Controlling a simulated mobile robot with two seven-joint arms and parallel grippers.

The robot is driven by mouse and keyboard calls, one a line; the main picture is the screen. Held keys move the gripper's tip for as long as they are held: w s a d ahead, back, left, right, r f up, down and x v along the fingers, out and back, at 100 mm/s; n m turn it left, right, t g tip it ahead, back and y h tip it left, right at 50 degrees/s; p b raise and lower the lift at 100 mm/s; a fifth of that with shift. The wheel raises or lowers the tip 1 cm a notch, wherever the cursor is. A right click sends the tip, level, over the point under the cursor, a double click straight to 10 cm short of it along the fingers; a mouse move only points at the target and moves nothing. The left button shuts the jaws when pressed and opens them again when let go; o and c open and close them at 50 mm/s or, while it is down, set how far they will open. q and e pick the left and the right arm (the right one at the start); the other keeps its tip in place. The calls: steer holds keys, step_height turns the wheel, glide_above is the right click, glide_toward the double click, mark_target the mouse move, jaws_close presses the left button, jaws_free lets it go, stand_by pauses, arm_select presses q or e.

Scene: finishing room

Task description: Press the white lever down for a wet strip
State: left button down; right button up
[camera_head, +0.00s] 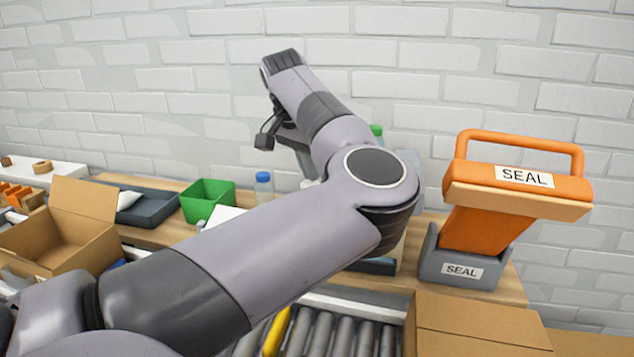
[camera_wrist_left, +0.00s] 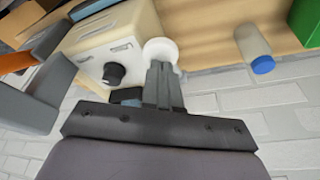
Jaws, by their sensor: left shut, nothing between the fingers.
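In the left wrist view a cream dispenser (camera_wrist_left: 118,40) with a black knob (camera_wrist_left: 113,73) stands on the wooden bench. A round white part (camera_wrist_left: 160,50), likely the end of the white lever, shows beside it. My left gripper (camera_wrist_left: 163,68) is shut and empty, its fingertips overlapping the lower edge of this white part in the picture. I cannot tell whether they touch it. In the head view my left arm covers most of the dispenser, the lever and the fingertips. No wet strip can be made out. My right gripper is not in view.
An orange SEAL stamp-like tool (camera_head: 478,228) sits in a grey holder (camera_head: 430,262) at right. A blue-capped bottle (camera_head: 263,187) and green bin (camera_head: 205,200) stand left of the dispenser. Open cardboard box (camera_head: 75,232) and roller conveyor (camera_head: 340,333) lie in front; brick wall (camera_head: 420,60) behind.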

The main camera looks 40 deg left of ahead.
arm_select(q)
steer(key=shift+f, duration=0.5)
steer(key=shift+s+d+f+b, duration=0.15)
steer(key=shift+s+f+b, duration=0.1)
steer(key=shift+f+b, duration=0.25)
stand_by(0.4)
steer(key=shift+s+d+f+b, duration=0.1)
steer(key=shift+s+f+b, duration=0.1)
steer(key=shift+f+b, duration=0.3)
steer(key=shift+s+d+f+b, duration=0.1)
steer(key=shift+s+f+b, duration=0.05)
steer(key=shift+f+b, duration=0.3)
stand_by(0.6)
